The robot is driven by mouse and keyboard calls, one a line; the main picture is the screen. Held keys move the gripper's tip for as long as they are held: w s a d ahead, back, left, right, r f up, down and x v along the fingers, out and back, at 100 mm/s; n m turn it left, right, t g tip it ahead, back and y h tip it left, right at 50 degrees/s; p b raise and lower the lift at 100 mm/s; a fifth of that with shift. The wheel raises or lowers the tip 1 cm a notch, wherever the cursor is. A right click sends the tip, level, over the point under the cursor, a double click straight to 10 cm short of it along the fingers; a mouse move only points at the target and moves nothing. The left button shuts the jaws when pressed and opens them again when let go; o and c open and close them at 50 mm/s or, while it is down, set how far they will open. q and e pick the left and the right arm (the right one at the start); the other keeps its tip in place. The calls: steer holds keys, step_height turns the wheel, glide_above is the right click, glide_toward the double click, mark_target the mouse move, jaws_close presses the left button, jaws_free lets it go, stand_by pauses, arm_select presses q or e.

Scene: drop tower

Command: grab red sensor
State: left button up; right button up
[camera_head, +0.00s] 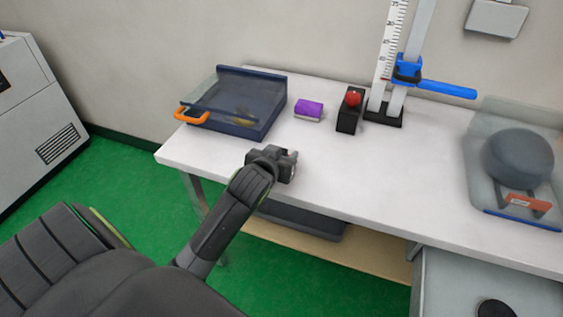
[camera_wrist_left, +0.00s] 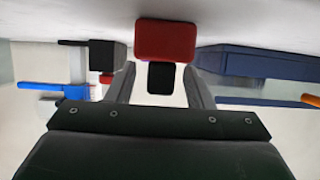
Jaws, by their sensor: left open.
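A red block (camera_wrist_left: 166,40), which looks like the red sensor, shows in the left wrist view at the table surface, with a dark square piece (camera_wrist_left: 160,78) next to it. My left gripper (camera_head: 289,165) is open over the front edge area of the white table. In the wrist view its two fingers (camera_wrist_left: 160,92) stand on either side of the dark piece, with the red block at or just past their tips. I cannot tell whether they touch it. In the head view the red block is not visible, probably hidden by the gripper. My right gripper is not in view.
On the white table (camera_head: 390,180) stand a blue tray (camera_head: 262,128) with an orange handle, a purple block (camera_head: 309,108), a black box with a red button (camera_head: 350,110), and a scale tower with a blue clamp (camera_head: 407,70). A clear bin (camera_head: 480,190) holds a grey round object at right.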

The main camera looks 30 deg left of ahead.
arm_select(q)
jaws_close()
stand_by(0.3)
